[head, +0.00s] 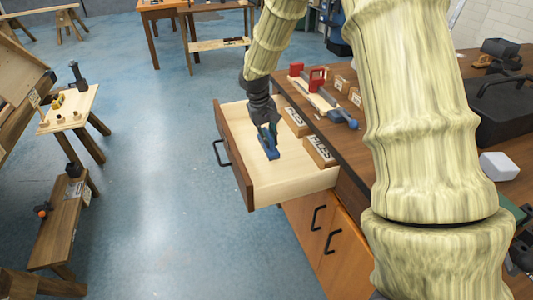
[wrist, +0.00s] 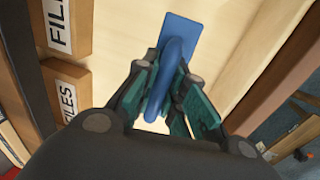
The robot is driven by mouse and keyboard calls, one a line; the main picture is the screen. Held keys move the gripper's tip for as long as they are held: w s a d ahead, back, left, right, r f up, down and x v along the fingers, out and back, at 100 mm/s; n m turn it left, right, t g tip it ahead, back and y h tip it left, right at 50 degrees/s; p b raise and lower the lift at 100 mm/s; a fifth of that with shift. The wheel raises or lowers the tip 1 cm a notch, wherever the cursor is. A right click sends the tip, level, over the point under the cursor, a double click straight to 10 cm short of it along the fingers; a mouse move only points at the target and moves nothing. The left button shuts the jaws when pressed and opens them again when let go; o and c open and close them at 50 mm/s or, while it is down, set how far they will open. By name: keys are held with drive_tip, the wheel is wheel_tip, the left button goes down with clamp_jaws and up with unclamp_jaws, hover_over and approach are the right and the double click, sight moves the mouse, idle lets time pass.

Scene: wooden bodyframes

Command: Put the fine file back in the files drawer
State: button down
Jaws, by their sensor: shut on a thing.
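The files drawer (head: 295,188) is pulled out from the wooden bench, its pale inside facing up. My gripper (head: 266,130) points down over the drawer and is shut on a blue piece with a flat plate and curved handle, which I take for the fine file (head: 269,150). In the wrist view my gripper's green-padded fingers (wrist: 170,100) pinch the handle of the fine file (wrist: 181,32), with the pale drawer floor (wrist: 232,35) below it. I cannot tell whether the file touches the floor. The rest of the drawer floor in view looks bare.
Wooden blocks labelled FILES (head: 319,151) stand along the drawer's bench side. Closed cabinet doors (head: 318,222) are below.

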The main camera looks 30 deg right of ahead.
drive_tip(key=f, duration=0.3)
drive_tip(key=shift+w+f, duration=0.25)
drive_tip(key=shift+w, duration=0.15)
drive_tip(key=shift+s+f, duration=0.25)
drive_tip(key=shift+f, duration=0.05)
wheel_tip(320, 180, down, 3)
drive_tip(key=shift+w+f, duration=0.1)
drive_tip(key=shift+f, duration=0.05)
